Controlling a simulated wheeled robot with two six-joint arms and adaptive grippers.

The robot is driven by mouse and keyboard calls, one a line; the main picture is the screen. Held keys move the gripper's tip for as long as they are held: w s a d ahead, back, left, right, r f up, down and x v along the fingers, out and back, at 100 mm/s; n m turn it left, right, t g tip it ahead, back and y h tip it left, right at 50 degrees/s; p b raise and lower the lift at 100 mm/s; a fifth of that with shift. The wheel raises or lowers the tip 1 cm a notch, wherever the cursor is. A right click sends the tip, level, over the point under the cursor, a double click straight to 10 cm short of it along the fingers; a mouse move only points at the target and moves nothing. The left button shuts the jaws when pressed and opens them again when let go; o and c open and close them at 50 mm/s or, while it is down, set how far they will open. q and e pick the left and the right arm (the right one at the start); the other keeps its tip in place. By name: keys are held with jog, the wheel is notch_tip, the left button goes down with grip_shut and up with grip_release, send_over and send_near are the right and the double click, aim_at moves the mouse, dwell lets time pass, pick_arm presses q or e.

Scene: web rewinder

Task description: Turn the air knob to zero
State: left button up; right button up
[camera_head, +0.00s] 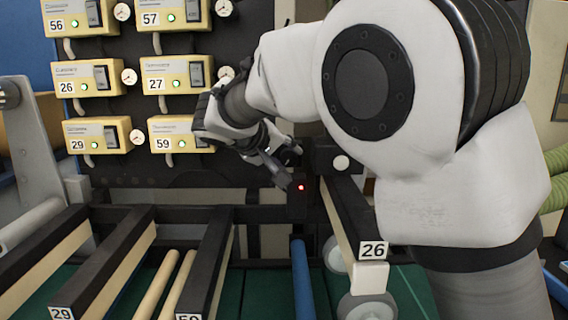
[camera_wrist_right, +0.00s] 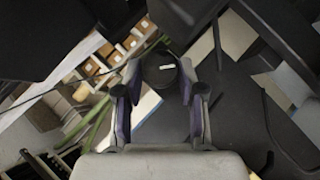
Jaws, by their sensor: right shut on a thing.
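The air knob (camera_wrist_right: 160,75) is a dark round knob with a short white mark, seen in the right wrist view between my fingertips. My right gripper (camera_wrist_right: 161,85) is shut on it, with a finger on each side. In the wrist view the white mark lies nearly level across the picture. In the head view my right gripper (camera_head: 283,167) is at the dark frame of the machine, just above a small red light (camera_head: 301,187). There the knob is hidden or too small to tell. My left gripper is not in view.
Several cream control boxes (camera_head: 91,135) with numbers, green lights and round gauges (camera_head: 137,137) hang on the black panel at left. Black rails with number tags (camera_head: 374,250) run toward me below. My right arm covers much of the right side.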

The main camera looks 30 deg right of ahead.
jog(key=shift+f+n+h+b, duration=0.25)
jog(key=shift+n+h+b, duration=0.05)
jog(key=shift+b, duration=0.05)
jog(key=shift+r, duration=0.1)
jog(key=o, duration=1.1)
jog(key=shift+w+d, duration=0.15)
jog(key=shift+o, duration=0.2)
jog(key=shift+w+d+f, duration=0.25)
jog(key=shift+w+d, duration=0.05)
jog(key=shift+d, duration=0.15)
jog(key=v, duration=1.2)
jog(key=shift+w+f, duration=0.1)
jog(key=shift+w, duration=0.05)
